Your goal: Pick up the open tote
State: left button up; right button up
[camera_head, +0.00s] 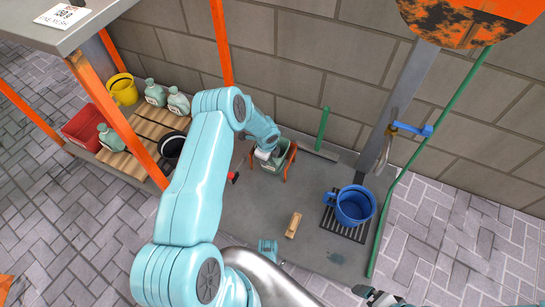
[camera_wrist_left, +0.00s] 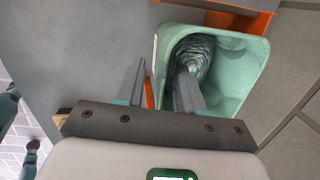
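The open tote (camera_head: 281,157) is a pale green, open-topped container by the wall, with orange supports beside it. It fills the upper right of the left wrist view (camera_wrist_left: 238,80), with a grey ribbed item (camera_wrist_left: 193,55) inside. My left gripper (camera_wrist_left: 160,80) is open at the tote's near left wall. One finger is outside the wall and the other is over the inside; contact cannot be told. In the head view my left arm hides part of the tote. My right gripper (camera_head: 376,297) shows only partly at the bottom edge, and its fingers are unclear.
A wooden brush (camera_head: 293,225) lies on the grey floor slab. Jugs, a red crate (camera_head: 84,128) and a yellow bucket (camera_head: 123,88) are at the left. Green hose (camera_head: 430,134) runs along the right.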

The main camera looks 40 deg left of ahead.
pick_arm(q)
jog(key=shift+f, duration=0.15)
jog(key=shift+c, duration=0.3)
grip_shut()
dwell(1.4)
